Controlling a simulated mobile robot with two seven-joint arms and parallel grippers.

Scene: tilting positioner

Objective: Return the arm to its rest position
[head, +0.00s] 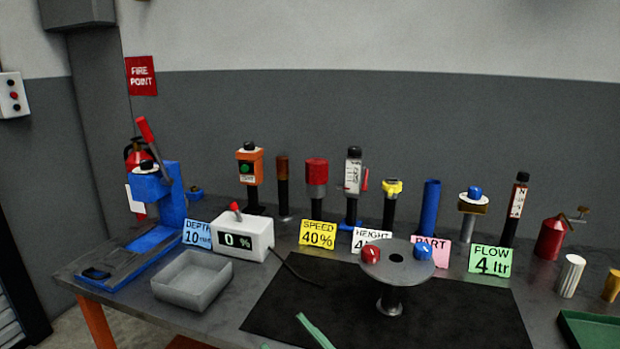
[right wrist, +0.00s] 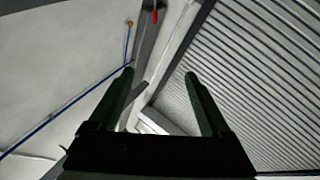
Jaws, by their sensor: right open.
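My right gripper (head: 284,332) shows at the bottom edge of the head view as green finger pieces, in front of the bench and left of the positioner. In the right wrist view the right gripper (right wrist: 159,74) has its two dark green fingers wide apart with nothing between them. The tilting positioner (head: 388,268) is a round grey disc with a centre hole on a short post. A red knob (head: 371,254) and a blue knob (head: 423,251) sit at its rim. My left gripper is in neither view.
The positioner stands on a black mat (head: 460,315) on the grey bench (head: 135,300). A grey tray (head: 192,282), a white display box (head: 243,237) reading 0 % and a blue press (head: 160,195) stand left. Several tools and label cards line the back. A green tray (head: 590,330) is at right.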

